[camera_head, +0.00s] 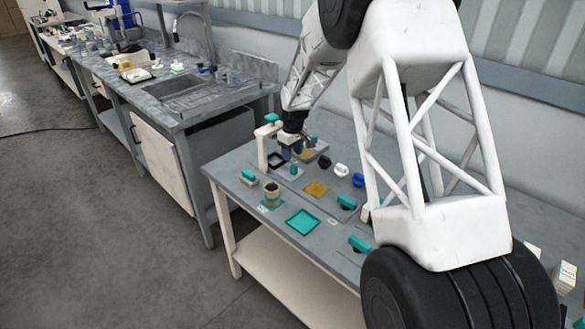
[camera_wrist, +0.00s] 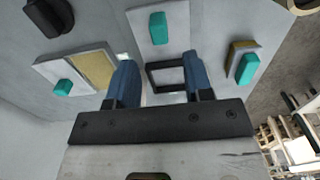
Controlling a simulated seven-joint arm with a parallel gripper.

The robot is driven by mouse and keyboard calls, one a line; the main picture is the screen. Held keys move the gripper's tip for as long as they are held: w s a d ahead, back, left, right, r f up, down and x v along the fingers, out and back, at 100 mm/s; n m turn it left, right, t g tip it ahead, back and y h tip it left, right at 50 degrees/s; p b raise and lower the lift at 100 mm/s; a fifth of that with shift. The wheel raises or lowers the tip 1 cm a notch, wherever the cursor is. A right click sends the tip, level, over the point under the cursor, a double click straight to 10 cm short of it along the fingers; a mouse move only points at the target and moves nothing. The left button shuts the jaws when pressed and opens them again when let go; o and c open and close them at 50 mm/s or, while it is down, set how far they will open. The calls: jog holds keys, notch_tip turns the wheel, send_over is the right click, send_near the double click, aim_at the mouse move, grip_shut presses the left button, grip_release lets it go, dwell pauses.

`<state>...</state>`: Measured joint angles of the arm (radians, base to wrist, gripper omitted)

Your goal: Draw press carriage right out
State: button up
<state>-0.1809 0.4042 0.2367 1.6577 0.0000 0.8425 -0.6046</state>
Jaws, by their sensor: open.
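My gripper (camera_head: 291,151) is above the back left of the table, beside a white upright post (camera_head: 263,150) with a teal top, likely the press. In the wrist view its two blue fingers (camera_wrist: 160,62) are apart with nothing held between them. A black square frame (camera_wrist: 166,76) lies below, seen between the fingertips. A pale plate with a teal knob (camera_wrist: 158,28), possibly the press carriage, lies just beyond the fingertips; its knob also shows in the head view (camera_head: 294,169). A plate with a kraft panel (camera_wrist: 92,70) and teal knob (camera_wrist: 62,88) lies to the left.
A teal-handled block (camera_wrist: 247,68) sits right in the wrist view. In the head view, the grey table (camera_head: 222,174) holds a kraft roll (camera_head: 271,194), a teal tray (camera_head: 302,222), a brown square (camera_head: 317,189) and several knobs. A sink bench (camera_head: 180,115) stands left.

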aim_at(293, 165)
jog(key=shift+f, duration=3.45)
grip_shut()
